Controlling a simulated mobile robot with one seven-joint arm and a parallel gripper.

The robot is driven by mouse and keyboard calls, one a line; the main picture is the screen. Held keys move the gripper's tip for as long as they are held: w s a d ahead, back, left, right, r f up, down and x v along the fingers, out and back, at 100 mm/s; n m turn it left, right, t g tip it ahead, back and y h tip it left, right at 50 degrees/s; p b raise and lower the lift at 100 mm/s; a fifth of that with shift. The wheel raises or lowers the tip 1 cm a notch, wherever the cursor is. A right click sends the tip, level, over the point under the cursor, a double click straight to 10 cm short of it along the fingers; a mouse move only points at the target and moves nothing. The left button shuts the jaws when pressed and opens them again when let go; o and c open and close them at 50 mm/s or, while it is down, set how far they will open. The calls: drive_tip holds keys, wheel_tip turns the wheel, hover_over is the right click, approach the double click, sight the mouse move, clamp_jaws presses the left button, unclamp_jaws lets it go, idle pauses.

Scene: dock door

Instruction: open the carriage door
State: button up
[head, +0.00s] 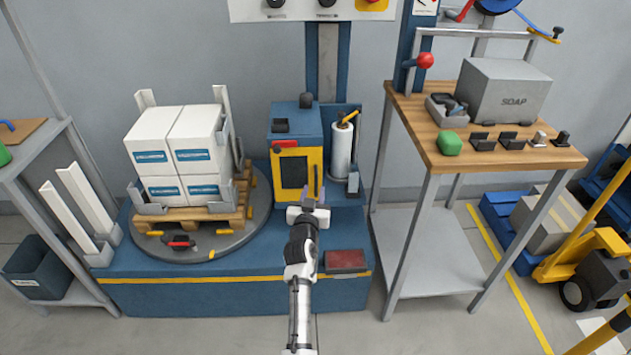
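The carriage door (286,174) is a yellow-framed panel with a dark window on the front of the blue carriage (297,121). It looks shut, flush with the carriage front. A thin dark upright handle (316,181) shows near its right edge. My gripper (310,203) is in front of the door's lower right corner, just below the handle. My arm reaches up to it from the bottom of the picture. The fingertips are small and partly hidden by the gripper body, so I cannot tell whether they are open or touch the handle.
A pallet (205,213) of white boxes stands on the round turntable (160,244) to the left. A white film roll (342,150) stands right of the carriage. A wooden-topped workbench (440,160) is to the right. A dark red pad (346,261) lies on the base.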

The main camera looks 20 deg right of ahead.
sight(316, 180)
drive_tip(key=shift+x, duration=2.55)
drive_tip(key=shift+c, duration=0.4)
clamp_jaws()
